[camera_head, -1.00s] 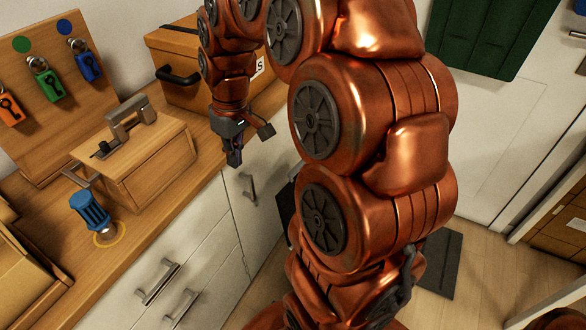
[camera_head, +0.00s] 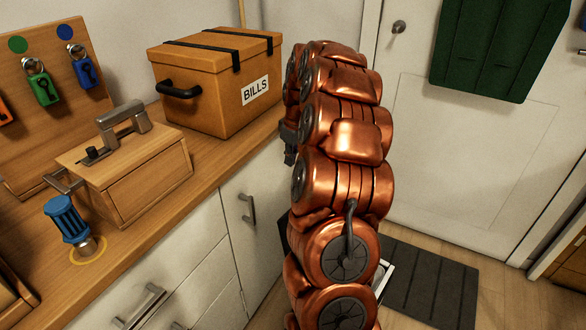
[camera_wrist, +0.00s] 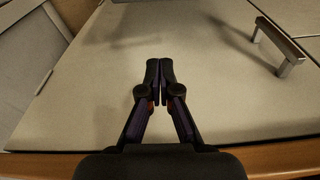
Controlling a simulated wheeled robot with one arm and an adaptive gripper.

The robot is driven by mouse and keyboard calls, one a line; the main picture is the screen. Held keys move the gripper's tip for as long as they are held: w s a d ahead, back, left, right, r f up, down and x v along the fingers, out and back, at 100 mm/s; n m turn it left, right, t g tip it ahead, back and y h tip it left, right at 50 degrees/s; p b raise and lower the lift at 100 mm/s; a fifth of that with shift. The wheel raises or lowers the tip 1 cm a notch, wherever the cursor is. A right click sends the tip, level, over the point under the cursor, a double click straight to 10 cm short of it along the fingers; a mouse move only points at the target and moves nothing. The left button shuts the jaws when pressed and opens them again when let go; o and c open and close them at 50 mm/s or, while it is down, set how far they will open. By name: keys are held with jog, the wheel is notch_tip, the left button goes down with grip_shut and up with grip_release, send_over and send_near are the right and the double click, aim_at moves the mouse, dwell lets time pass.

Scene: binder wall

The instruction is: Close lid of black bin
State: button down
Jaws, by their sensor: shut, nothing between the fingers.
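The black bin is mostly hidden behind my arm in the head view. A dark panel edge (camera_head: 284,240) shows just left of my arm, low by the cabinet, and may be part of it. I cannot tell how its lid stands. My gripper (camera_wrist: 160,66) is shut and empty in the wrist view, its fingertips together in front of a pale cabinet face. In the head view only a dark part of my gripper (camera_head: 289,152) shows at the left of my arm, near the counter's edge.
A cabinet handle (camera_wrist: 284,48) stands right of my fingers in the wrist view. The wooden counter (camera_head: 205,185) carries a BILLS box (camera_head: 222,85), a smaller wooden box (camera_head: 135,175) and a blue-handled stamp (camera_head: 70,222). A dark mat (camera_head: 435,285) lies on the floor at the right.

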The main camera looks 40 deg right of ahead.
notch_tip(320, 180, down, 9)
jog(key=w, duration=0.2)
jog(key=shift+s+d+r+b, duration=0.1)
jog(key=shift+s+r+b, duration=0.05)
jog(key=shift+s, duration=0.95)
jog(key=shift+s+d+r+b, duration=0.1)
jog(key=shift+s+r+b, duration=0.05)
jog(key=shift+s, duration=0.95)
